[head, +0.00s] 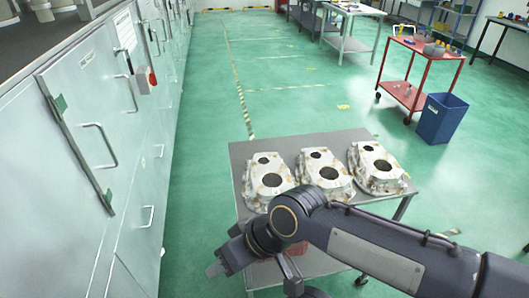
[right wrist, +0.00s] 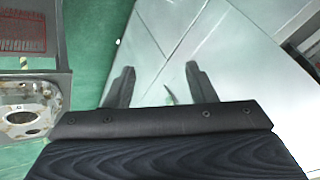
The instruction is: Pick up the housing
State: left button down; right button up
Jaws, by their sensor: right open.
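Three pale metal housings with brownish patches and round openings stand in a row on a grey table: a left one (head: 268,181), a middle one (head: 325,175) and a right one (head: 377,167). My right arm crosses in front of the table and hides its near part. My right gripper (head: 218,264) is left of the table's near end, apart from the housings. In the right wrist view its two fingers (right wrist: 161,86) are spread with nothing between them. One housing (right wrist: 30,112) shows there at the left edge, partly cut off. My left gripper is not in view.
The grey table (head: 243,158) has a red item (head: 291,250) near its front, mostly hidden by my arm. Pale cabinets (head: 112,130) line the left side. A red cart (head: 416,52) and blue bin (head: 441,118) stand back right. Green floor beyond the table is clear.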

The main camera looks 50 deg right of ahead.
aim_at(266, 169)
jog(key=k+j+z, duration=0.15)
jog(key=z, duration=2.15)
